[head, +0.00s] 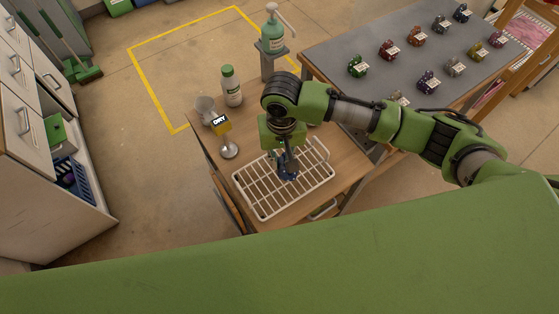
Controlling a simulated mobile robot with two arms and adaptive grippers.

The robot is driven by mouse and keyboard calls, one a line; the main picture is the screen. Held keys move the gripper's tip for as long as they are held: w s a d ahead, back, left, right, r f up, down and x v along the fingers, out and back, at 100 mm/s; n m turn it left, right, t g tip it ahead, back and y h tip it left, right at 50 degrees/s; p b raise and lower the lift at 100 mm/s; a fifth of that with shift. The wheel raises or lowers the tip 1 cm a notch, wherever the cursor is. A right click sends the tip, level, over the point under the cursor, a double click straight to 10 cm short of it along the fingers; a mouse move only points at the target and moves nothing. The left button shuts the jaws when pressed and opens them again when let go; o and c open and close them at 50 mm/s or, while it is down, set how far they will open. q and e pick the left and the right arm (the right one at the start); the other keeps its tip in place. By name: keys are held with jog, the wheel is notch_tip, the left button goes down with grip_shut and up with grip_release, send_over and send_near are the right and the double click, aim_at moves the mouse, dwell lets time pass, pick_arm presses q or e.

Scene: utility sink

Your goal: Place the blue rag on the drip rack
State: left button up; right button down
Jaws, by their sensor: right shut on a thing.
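The drip rack (262,203) is a pale wire grid on the wooden table below me. My right gripper (287,170) points down over the rack's back middle part. It is shut on the blue rag (289,177), a small dark blue bunch between and below the fingertips. The rag is at or just above the wires; I cannot tell whether it touches them. The gripper and arm hide part of it. My left gripper is not in view.
A green pump bottle (272,38) is behind. A grey table (340,50) with several small coloured items stands at right.

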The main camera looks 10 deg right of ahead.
aim_at(280, 158)
jog(key=shift+w+f, duration=0.4)
jog(key=shift+f, duration=0.05)
jog(key=f, duration=0.3)
jog(key=shift+w+a, duration=0.1)
jog(key=shift+w, duration=0.1)
jog(key=shift+f, duration=0.35)
jog(key=shift+f, duration=0.1)
jog(key=c, duration=1.9)
grip_release()
jog(key=shift+r, duration=0.55)
notch_tip(280, 158, up, 11)
jog(key=shift+r+b, duration=0.1)
jog(key=shift+b, duration=0.45)
